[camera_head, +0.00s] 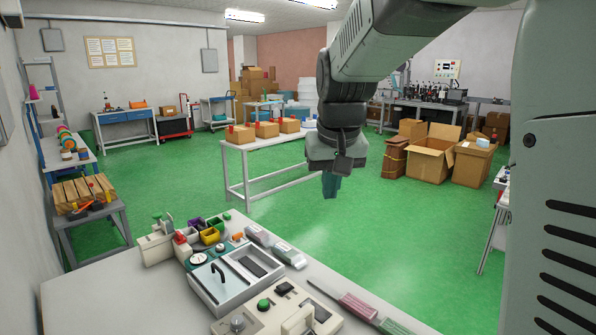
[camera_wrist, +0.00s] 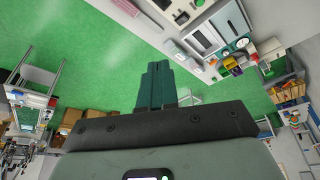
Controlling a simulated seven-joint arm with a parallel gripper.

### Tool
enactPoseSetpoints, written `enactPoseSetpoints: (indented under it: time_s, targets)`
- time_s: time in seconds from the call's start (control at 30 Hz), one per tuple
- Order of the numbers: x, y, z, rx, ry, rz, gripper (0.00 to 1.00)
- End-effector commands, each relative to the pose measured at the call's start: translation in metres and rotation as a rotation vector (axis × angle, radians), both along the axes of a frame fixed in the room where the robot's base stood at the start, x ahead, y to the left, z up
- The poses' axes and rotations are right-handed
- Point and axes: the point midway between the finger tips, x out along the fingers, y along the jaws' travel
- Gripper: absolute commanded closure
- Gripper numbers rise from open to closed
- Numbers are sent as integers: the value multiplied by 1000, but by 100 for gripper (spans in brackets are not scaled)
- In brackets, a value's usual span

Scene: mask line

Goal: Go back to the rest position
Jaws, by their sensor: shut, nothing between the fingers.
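My gripper (camera_head: 331,184) hangs in the air in the head view, pointing down, beyond the far edge of the workbench (camera_head: 120,298) and above the green floor. Its teal fingers are together with nothing between them. The wrist view also shows the closed fingers (camera_wrist: 156,86), with the green floor behind them and the bench equipment off to the upper right. My gripper touches nothing.
The workbench holds a grey machine with a lidded tray (camera_head: 222,281), small coloured bins (camera_head: 210,236) and pink-and-white packs (camera_head: 357,306). A white table with boxes (camera_head: 267,130) stands behind my gripper. Open cardboard boxes (camera_head: 430,163) stand on the floor to the right.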

Motion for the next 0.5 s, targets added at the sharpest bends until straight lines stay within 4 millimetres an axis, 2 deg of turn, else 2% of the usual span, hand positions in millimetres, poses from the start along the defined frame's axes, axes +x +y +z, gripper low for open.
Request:
enactPoseSetpoints:
  time_s: [0.03,0.2,0.4,0.5]
  targets:
    - [-26,-7,15,3,-21,-10,100]
    - [-106,-26,38,8,-68,-43,100]
    - [-195,-42,35,15,-118,-78,100]
    - [-227,-47,27,19,-138,-91,100]
